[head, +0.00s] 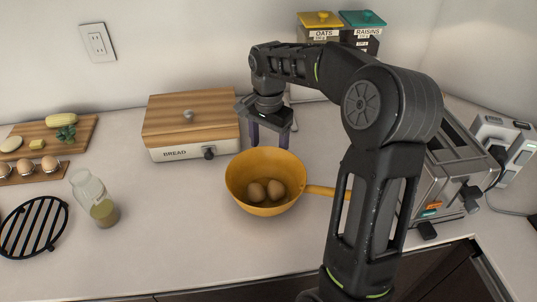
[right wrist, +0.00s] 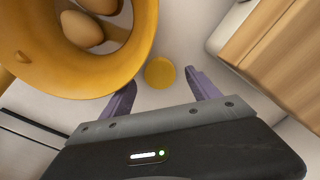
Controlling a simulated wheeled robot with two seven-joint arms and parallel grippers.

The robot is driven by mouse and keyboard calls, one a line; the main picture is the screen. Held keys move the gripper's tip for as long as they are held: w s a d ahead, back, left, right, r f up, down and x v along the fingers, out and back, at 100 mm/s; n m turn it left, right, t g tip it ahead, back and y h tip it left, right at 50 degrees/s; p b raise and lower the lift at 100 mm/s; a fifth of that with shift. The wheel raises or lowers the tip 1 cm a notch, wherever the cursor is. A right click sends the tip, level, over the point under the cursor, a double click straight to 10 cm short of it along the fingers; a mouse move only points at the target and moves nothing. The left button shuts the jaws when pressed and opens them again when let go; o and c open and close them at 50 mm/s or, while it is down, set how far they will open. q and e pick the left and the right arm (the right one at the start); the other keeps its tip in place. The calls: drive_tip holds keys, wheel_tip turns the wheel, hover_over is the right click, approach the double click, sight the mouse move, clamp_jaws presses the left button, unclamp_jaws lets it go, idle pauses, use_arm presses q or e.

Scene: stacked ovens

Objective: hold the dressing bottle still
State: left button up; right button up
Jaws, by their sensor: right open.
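The dressing bottle (head: 104,212) is clear with a yellow-green content low inside. It stands on the counter at the left in the head view, apart from any gripper. My right gripper (head: 269,141) is open, pointing down just behind the yellow pan, well to the right of the bottle. In the right wrist view its two purple fingers (right wrist: 160,80) are spread. A small round yellow thing (right wrist: 160,72) shows between and beyond the fingertips; I cannot tell whether it lies within reach of them. My left gripper is not in view.
The yellow pan (head: 239,190) holds two eggs, its handle pointing right. A bread box (head: 181,152) stands behind. A black trivet (head: 34,226) and an egg holder (head: 12,180) lie left. A toaster (head: 440,180) stands right. The counter between bottle and pan is clear.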

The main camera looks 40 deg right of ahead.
drive_tip(key=shift+f, duration=1.25)
drive_tip(key=c, duration=1.5)
drive_tip(key=shift+r, duration=0.15)
